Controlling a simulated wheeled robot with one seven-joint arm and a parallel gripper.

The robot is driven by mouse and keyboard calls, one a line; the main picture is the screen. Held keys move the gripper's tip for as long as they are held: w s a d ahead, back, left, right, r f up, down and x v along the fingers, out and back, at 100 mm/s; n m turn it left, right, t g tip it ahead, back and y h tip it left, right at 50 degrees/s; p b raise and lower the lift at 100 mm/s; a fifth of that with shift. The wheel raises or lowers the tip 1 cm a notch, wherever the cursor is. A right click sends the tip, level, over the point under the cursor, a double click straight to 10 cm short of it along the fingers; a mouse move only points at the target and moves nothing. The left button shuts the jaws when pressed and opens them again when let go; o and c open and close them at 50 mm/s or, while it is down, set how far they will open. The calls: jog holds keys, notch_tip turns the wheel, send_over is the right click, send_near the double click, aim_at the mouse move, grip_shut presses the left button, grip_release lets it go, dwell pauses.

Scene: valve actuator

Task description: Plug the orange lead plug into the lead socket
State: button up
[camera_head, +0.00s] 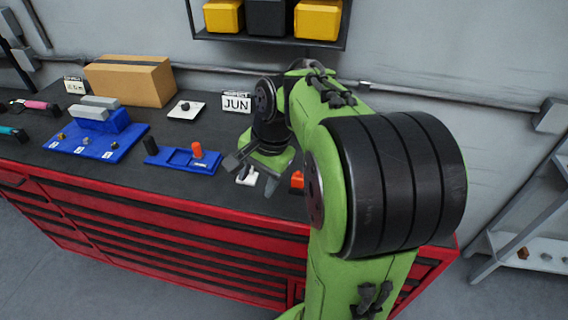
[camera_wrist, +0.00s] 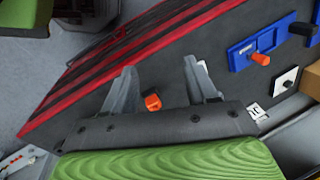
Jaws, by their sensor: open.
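An orange block-like piece (camera_head: 297,181), which looks like the lead plug, lies on the dark bench top, partly hidden behind my arm in the head view. In the wrist view the orange piece (camera_wrist: 153,102) shows between my fingers, nearer the left one. My gripper (camera_head: 252,172) is open and empty above the bench; its two spread fingers show in the wrist view (camera_wrist: 161,68). A small white piece (camera_head: 247,178) sits below my gripper, partly hidden by a finger in the wrist view. I cannot tell for sure which piece is the lead socket.
A blue tray (camera_head: 180,162) with an upright orange peg and a black peg stands left of my gripper. Farther left is a blue fixture (camera_head: 75,146) with grey blocks. A white plate with a black knob (camera_head: 186,109), a cardboard box (camera_head: 130,80) and a JUN calendar (camera_head: 237,103) stand behind.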

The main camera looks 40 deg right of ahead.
jog(key=w+d+f+m+y+p, duration=0.1)
jog(key=w+d+f+m+y, duration=0.1)
jog(key=d+m, duration=0.6)
jog(key=m+t+y+p, duration=0.2)
jog(key=m+t, duration=0.2)
jog(key=m, duration=0.3)
send_near(298, 172)
jog(key=b+x, duration=0.2)
jog(key=x, duration=0.3)
jog(key=b+x, duration=0.2)
jog(key=x, duration=0.3)
jog(key=shift+f, duration=0.55)
jog(key=shift+r+t, duration=0.1)
jog(key=shift+t, duration=0.2)
jog(key=c, duration=1.1)
jog(key=shift+o, duration=0.2)
